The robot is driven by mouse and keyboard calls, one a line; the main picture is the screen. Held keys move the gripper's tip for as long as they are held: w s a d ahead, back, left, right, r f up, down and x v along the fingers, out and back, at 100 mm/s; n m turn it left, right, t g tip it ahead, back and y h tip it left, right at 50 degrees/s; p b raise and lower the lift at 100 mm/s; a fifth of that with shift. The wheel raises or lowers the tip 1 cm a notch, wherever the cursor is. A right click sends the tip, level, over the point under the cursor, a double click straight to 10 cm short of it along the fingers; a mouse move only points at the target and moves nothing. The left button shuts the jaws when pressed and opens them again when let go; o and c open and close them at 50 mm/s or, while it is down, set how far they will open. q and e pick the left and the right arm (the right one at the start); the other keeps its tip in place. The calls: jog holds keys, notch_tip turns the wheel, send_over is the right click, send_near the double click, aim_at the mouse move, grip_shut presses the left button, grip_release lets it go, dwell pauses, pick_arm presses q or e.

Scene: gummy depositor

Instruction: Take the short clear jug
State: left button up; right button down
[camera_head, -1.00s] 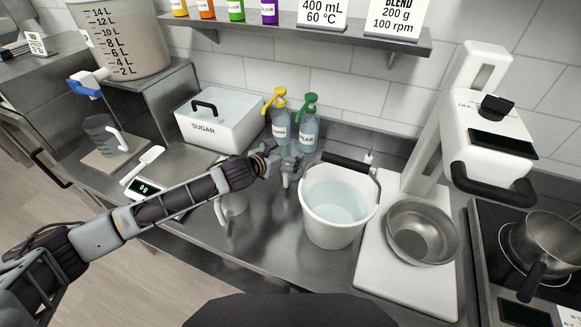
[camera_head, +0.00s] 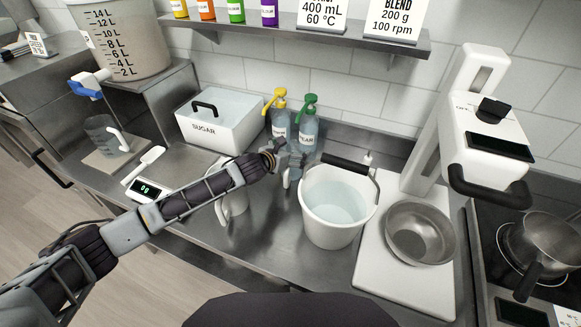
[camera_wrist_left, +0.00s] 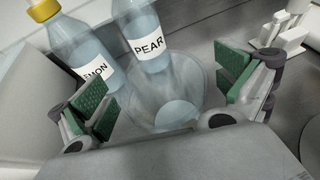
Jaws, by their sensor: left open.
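A clear, round, see-through vessel, seemingly the short clear jug (camera_wrist_left: 178,112), shows in the left wrist view in front of the bottles. My left gripper (camera_wrist_left: 163,92) is open, with one green-padded finger on either side of the vessel in that picture; I cannot tell whether they touch it. In the head view my left gripper (camera_head: 288,168) is over the counter, just left of the white bucket and in front of the two bottles; it hides most of the vessel there. My right gripper is not in view.
The lemon bottle (camera_head: 279,122) and pear bottle (camera_head: 308,128) stand close behind my gripper. The white bucket (camera_head: 328,228) with liquid is close on its right. A pale handled jug (camera_head: 236,206) is partly behind my forearm. A scale (camera_head: 148,188) and sugar bin (camera_head: 212,135) are left.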

pick_arm(q)
jog(key=shift+c, duration=0.4)
jog(key=c, duration=1.3)
jog(key=shift+o, duration=0.2)
jog(key=shift+r, duration=0.1)
jog(key=r+b+v, duration=0.1)
jog(key=v, duration=1.5)
jog(key=shift+w+r, duration=0.3)
jog(key=shift+w, duration=0.1)
jog(key=shift+d, duration=0.1)
